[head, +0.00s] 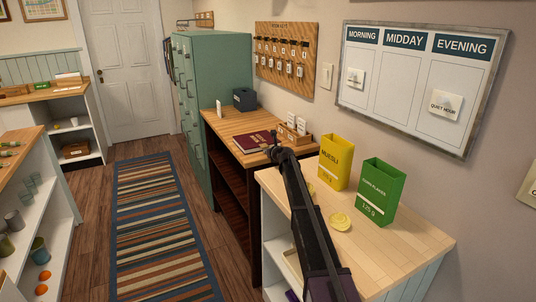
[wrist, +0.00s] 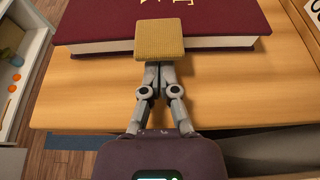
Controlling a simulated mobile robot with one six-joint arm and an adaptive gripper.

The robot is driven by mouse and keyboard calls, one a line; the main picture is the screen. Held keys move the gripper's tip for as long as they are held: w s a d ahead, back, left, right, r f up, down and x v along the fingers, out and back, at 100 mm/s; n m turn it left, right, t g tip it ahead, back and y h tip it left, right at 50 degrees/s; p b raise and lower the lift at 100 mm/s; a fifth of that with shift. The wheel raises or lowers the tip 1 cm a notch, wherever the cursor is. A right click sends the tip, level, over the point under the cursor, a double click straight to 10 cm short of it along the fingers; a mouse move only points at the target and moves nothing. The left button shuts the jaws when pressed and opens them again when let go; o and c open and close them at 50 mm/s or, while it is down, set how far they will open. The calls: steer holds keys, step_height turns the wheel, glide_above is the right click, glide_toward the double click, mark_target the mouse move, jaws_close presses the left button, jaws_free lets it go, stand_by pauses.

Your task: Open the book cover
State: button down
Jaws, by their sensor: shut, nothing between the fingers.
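The book (head: 250,142) is closed, with a dark red cover and gold marks, and lies flat on the wooden desk (head: 226,121). In the wrist view the book (wrist: 100,25) fills the top, with its pale page edge (wrist: 95,47) towards me. My gripper (wrist: 160,66) is shut, its fingers together at the middle of that edge. A tan square pad at the fingertips hides part of the cover and page edge; I cannot tell whether it touches the book. In the head view my gripper (head: 273,152) is at the book's near right edge.
A wooden box (head: 293,135) with cards stands right of the book, and a dark box (head: 244,99) is at the back. A nearer counter (head: 400,245) holds yellow (head: 336,160) and green (head: 380,190) cartons. A green cabinet (head: 225,65) stands behind the desk.

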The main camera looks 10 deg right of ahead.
steer(key=shift+r, duration=0.15)
steer(key=shift+r+p, duration=0.45)
steer(key=shift+p, duration=0.15)
steer(key=shift+r, duration=0.15)
